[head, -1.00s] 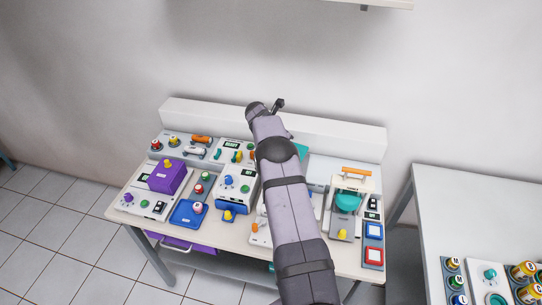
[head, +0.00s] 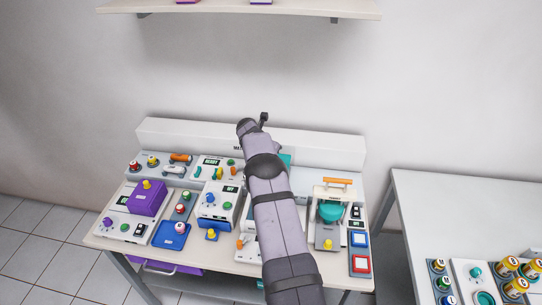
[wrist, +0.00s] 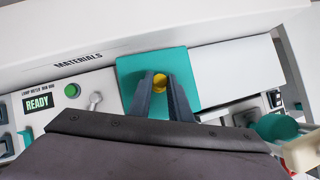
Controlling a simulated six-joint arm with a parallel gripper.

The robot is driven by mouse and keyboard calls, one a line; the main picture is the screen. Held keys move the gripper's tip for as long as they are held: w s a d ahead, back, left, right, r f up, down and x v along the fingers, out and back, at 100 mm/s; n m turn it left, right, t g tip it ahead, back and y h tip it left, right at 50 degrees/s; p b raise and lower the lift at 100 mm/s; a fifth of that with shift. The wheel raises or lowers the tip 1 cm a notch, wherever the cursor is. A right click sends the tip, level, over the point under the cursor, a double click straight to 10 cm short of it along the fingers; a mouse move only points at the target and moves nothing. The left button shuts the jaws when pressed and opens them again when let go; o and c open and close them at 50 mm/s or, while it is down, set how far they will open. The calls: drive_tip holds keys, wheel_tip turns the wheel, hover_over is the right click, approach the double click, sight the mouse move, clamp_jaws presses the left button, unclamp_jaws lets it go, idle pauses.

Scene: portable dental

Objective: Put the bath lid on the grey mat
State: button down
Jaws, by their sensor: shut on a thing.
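In the head view only a sliver of the teal lid (head: 286,159) shows beside my arm, which hides my fingers. A flat pale panel (wrist: 237,70) lies right of the lid in the wrist view; I cannot tell whether it is the grey mat. I cannot tell if the lid is lifted.
A READY panel with a green button (wrist: 72,90) is left of the lid. A teal cup device with an orange handle (head: 337,182) stands at the bench's right. A purple box (head: 147,198) and several devices fill the left. The back board (head: 180,132) edges the bench.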

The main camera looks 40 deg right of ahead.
drive_tip(key=shift+f+b, duration=1.7)
drive_tip(key=shift+f, duration=1.05)
drive_tip(key=c, duration=1.6)
unclamp_jaws()
drive_tip(key=shift+o, duration=0.2)
drive_tip(key=shift+b+v, duration=1.5)
drive_tip(key=shift+v, duration=2.15)
